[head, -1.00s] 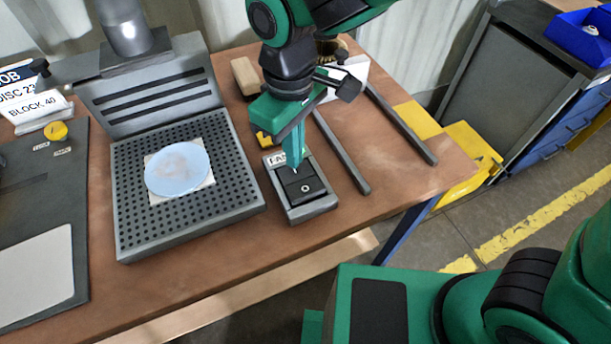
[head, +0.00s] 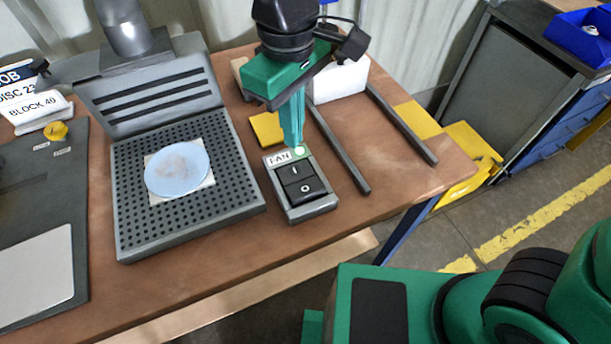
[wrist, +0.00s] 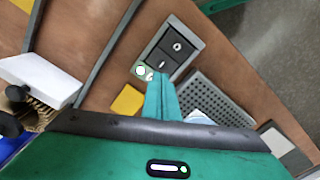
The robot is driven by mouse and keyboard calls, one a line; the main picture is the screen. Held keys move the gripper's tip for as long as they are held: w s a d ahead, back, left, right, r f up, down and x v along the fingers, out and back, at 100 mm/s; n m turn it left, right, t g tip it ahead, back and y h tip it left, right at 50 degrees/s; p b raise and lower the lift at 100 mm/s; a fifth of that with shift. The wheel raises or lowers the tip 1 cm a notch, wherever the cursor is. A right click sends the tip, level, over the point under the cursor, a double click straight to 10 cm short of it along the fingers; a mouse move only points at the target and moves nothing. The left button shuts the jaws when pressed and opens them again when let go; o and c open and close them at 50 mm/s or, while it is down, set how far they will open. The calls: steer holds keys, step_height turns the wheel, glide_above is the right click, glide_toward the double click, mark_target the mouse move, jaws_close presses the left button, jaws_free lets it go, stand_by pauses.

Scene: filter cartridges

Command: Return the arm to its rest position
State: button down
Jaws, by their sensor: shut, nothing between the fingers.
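My gripper (head: 295,143) is shut and empty, pointing down just behind the fan switch box in the head view. In the wrist view its fingertips (wrist: 158,80) show beside the box's lamp end. The grey switch box (head: 312,208) is labelled FAN and has a black rocker (head: 302,184) marked I and O. A green lamp (head: 299,151) glows at its far end, and it also shows in the wrist view (wrist: 145,71). The fingertips appear above the box; I cannot tell the exact gap.
A perforated grey extraction bench (head: 185,222) with a pale blue disc (head: 177,170) stands to the left. Two dark rails (head: 402,125) and a white block (head: 342,79) lie to the right and behind. A yellow piece (head: 266,128) lies close to the gripper.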

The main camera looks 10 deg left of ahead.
stand_by(0.4)
steer(key=w+d+m, duration=0.3)
steer(key=d+m, duration=0.2)
steer(key=d, duration=0.9)
steer(key=w+d+m, duration=0.4)
steer(key=d, duration=1.1)
steer(key=s+d+f+m, duration=0.1)
steer(key=s+d+m, duration=0.4)
steer(key=s+d, duration=0.2)
steer(key=s+d+f+m, duration=0.2)
steer(key=s+d+m, duration=0.2)
steer(key=s+d, duration=0.3)
steer(key=d, duration=0.4)
steer(key=shift+d+m, duration=0.35)
steer(key=shift+m, duration=0.05)
steer(key=shift+f, duration=0.15)
